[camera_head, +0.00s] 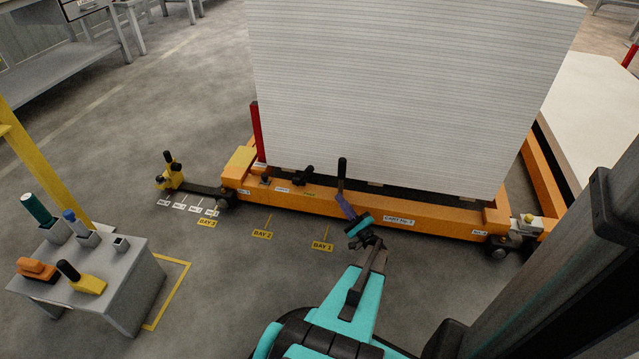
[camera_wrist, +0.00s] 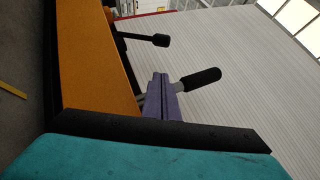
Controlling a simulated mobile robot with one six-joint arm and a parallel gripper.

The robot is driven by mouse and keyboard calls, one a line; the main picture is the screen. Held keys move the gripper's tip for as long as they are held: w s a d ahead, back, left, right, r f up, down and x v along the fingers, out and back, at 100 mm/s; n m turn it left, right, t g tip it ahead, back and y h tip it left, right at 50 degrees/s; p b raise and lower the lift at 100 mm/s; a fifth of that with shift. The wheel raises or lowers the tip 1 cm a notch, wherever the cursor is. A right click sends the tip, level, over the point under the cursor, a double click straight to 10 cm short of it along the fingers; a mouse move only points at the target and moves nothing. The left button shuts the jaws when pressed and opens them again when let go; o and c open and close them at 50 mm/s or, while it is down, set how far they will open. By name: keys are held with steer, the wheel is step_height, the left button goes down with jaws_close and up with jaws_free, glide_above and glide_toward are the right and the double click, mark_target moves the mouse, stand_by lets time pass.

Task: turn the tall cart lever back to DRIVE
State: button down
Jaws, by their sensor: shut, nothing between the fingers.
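The tall cart lever (camera_head: 342,168) stands nearly upright at the front edge of the orange cart (camera_head: 420,212), with a black grip on top. In the wrist view its black grip (camera_wrist: 200,79) shows right of my fingers, and its grey shaft passes behind them. My gripper (camera_head: 341,197) has purple fingers, shut and empty, right at the lever's lower shaft. The fingers (camera_wrist: 161,78) also show in the wrist view. They hide part of the shaft, and I cannot tell whether they touch it. The small labels on the cart beside the lever are too small to read.
A shorter black lever (camera_head: 303,175) stands left of the tall one. A big white ribbed stack (camera_head: 400,90) rises just behind both levers. A grey stand (camera_head: 110,275) with coloured handles is at the lower left.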

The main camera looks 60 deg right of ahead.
mark_target(304, 177)
steer(key=shift+d, duration=0.1)
stand_by(0.3)
steer(key=b+x, duration=0.3)
steer(key=x, duration=0.6)
steer(key=shift+w+d+r, duration=0.1)
steer(key=shift+w+d, duration=0.05)
steer(key=shift+w, duration=0.15)
steer(key=shift+w+a+r+b, duration=0.25)
steer(key=shift+w+r+b, duration=0.15)
steer(key=shift+w, duration=0.15)
steer(key=shift+w+a+r+b, duration=0.3)
steer(key=shift+w+b, duration=0.05)
steer(key=shift+w, duration=0.15)
steer(key=shift+w+a+r, duration=0.3)
steer(key=shift+w+r, duration=0.1)
steer(key=shift+w, duration=0.15)
steer(key=shift+r, duration=0.15)
